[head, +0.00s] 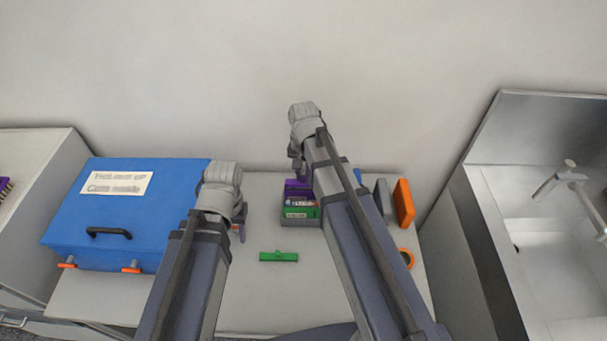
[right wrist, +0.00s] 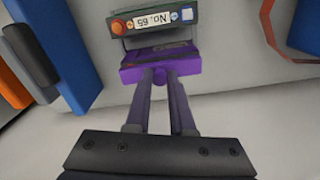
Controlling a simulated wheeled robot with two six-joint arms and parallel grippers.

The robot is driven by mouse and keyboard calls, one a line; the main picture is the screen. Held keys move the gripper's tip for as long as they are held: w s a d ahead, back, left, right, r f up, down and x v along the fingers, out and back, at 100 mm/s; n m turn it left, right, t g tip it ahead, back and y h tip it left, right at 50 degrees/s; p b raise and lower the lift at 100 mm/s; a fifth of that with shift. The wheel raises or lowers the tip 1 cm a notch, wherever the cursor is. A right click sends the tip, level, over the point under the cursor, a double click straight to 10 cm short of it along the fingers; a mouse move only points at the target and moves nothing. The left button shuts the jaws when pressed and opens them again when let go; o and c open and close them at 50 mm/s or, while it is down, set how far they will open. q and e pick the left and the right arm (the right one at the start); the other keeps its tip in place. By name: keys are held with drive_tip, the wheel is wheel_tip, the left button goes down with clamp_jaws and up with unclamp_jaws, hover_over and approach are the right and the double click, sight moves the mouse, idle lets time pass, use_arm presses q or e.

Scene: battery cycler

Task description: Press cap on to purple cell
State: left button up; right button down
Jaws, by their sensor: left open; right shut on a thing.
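My right gripper (head: 296,172) is shut on a purple cap (right wrist: 160,66), which sits between its fingertips in the right wrist view. In the head view purple (head: 297,188) shows just under this gripper, at the back of a grey holder (head: 301,223). I cannot tell cap from purple cell there; the gripper and cap hide what is below. A green cell (head: 301,212) with a white label stands at the holder's front; its top with the label "No. 65" and coloured terminals also shows in the right wrist view (right wrist: 150,22). My left gripper (head: 240,229) is open, left of the holder.
A green bar-like cap (head: 279,256) lies on the table in front of the holder. A big blue box (head: 125,215) stands left. Grey (head: 383,193) and orange (head: 404,203) slabs and an orange ring (head: 407,258) are to the right. A sink is farther right.

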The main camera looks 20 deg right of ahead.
drive_tip(key=shift+f+b, duration=0.4)
idle(0.4)
drive_tip(key=shift+c, duration=1.1)
unclamp_jaws()
drive_tip(key=shift+r, duration=0.1)
drive_tip(key=shift+r+p, duration=3.5)
drive_tip(key=shift+p, duration=0.1)
clamp_jaws()
